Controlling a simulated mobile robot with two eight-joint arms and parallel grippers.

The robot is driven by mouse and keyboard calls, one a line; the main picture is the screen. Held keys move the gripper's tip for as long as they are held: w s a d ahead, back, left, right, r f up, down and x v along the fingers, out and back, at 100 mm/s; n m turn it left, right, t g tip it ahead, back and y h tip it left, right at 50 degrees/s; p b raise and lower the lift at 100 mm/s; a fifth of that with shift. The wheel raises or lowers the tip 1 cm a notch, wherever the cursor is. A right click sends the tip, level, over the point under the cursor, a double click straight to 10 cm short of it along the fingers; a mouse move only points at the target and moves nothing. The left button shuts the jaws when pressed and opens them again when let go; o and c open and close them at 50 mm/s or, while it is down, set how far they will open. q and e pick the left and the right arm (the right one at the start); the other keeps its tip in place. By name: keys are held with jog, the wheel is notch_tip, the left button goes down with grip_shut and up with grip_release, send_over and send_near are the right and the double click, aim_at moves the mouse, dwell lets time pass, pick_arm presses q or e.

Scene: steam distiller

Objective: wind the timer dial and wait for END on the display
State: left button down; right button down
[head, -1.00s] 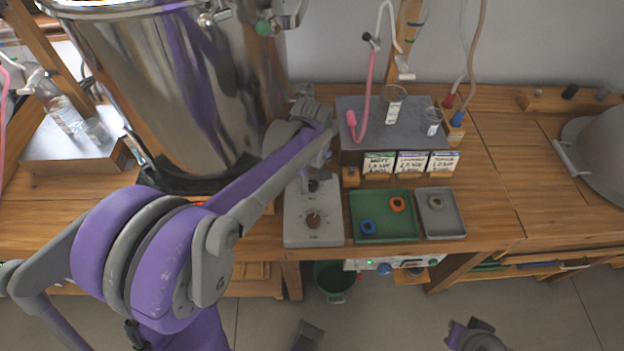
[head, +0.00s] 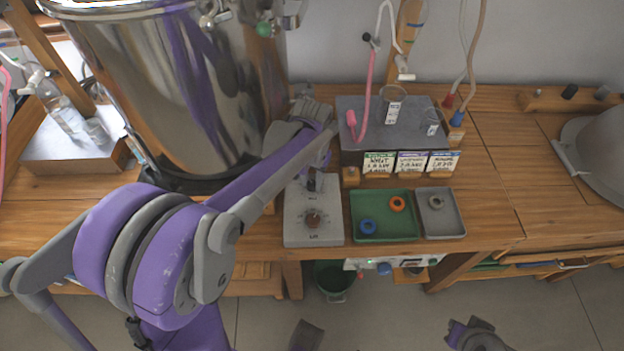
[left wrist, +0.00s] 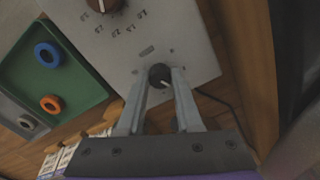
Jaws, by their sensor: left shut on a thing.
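A light grey control box (head: 296,228) stands at the front of the bench, with a brown dial (head: 313,218) low on its top and a small black knob (head: 314,183) above it. The brown dial has a white mark and a printed scale, also in the left wrist view (left wrist: 105,5). My left gripper (left wrist: 161,80) is shut on the black knob (left wrist: 160,76), one finger on each side. The arm partly hides the knob in the head view. A white panel (head: 350,264) under the bench front has a green light and a small reddish window; no text is readable.
A green tray (head: 384,236) with a blue and an orange ring and a grey tray (head: 440,226) with another ring sit right of the box. A large steel vessel (head: 180,90) stands left. Label cards (head: 411,163) stand behind the trays.

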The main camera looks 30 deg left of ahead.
aim_at(312, 183)
pick_arm(q)
jog(key=shift+m, duration=0.6)
jog(key=c, duration=0.6)
grip_release()
notch_tip(312, 183, up, 11)
jog(key=shift+f+p, duration=0.1)
jog(key=shift+p, duration=0.5)
jog(key=s+d+t+p, duration=0.1)
jog(key=s+d, duration=0.1)
jog(key=s, duration=0.3)
jog(key=s+d+f+t+p, duration=0.1)
jog(key=s+d+t+p, duration=0.1)
jog(key=s, duration=0.3)
jog(key=s+d+t+p, duration=0.2)
jog(key=s+d, duration=0.1)
jog(key=s, duration=0.2)
jog(key=shift+s+d+f, duration=0.1)
jog(key=shift+s+f, duration=0.1)
jog(key=shift+f, duration=0.15)
